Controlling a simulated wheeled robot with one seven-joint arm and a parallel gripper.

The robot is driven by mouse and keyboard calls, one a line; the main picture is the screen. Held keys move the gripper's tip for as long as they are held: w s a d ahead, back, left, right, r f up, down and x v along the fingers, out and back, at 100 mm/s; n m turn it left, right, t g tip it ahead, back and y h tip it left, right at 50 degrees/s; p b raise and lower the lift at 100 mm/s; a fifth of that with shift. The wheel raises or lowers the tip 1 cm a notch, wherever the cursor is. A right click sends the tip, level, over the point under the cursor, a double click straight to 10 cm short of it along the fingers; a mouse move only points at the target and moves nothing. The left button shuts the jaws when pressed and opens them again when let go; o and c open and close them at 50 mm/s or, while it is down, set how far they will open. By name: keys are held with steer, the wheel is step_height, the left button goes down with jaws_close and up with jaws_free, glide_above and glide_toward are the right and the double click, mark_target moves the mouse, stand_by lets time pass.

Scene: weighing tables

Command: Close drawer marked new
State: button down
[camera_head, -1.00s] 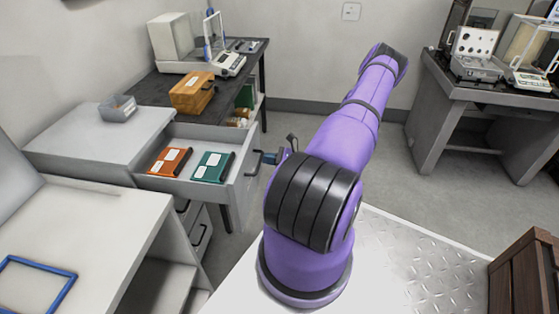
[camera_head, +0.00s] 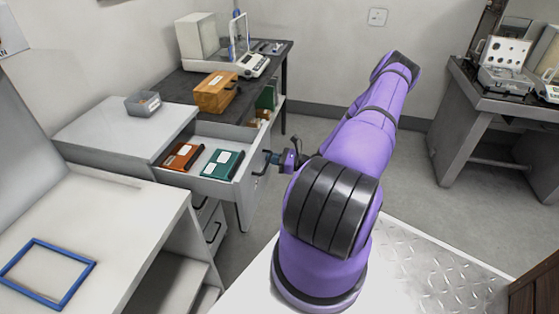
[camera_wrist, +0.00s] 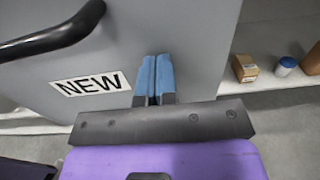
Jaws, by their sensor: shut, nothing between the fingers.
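The open drawer (camera_head: 236,190) sticks out of the grey cabinet (camera_head: 125,130) in the head view, with an orange-brown box (camera_head: 182,157) and a green box (camera_head: 221,164) inside. In the wrist view its grey front (camera_wrist: 190,40) carries a label reading NEW (camera_wrist: 91,84) and a black bar handle (camera_wrist: 55,38) at upper left. My gripper (camera_wrist: 152,65) is shut and empty, its blue fingertips at the drawer front, right of the label. Whether they touch it I cannot tell. In the head view my gripper (camera_head: 272,157) is small beside the drawer front.
A dark table (camera_head: 265,80) behind holds a wooden box (camera_head: 215,93) and a balance (camera_head: 238,64). A grey bin (camera_head: 143,103) sits on the cabinet top. A white bench with a blue frame (camera_head: 48,272) stands at left. Floor right of the drawer is open.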

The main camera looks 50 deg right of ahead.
steer(key=x, duration=2.9)
steer(key=shift+w+a+r, duration=0.2)
steer(key=shift+w+r, duration=0.05)
steer(key=shift+w, duration=0.1)
steer(key=shift+w+r, duration=0.1)
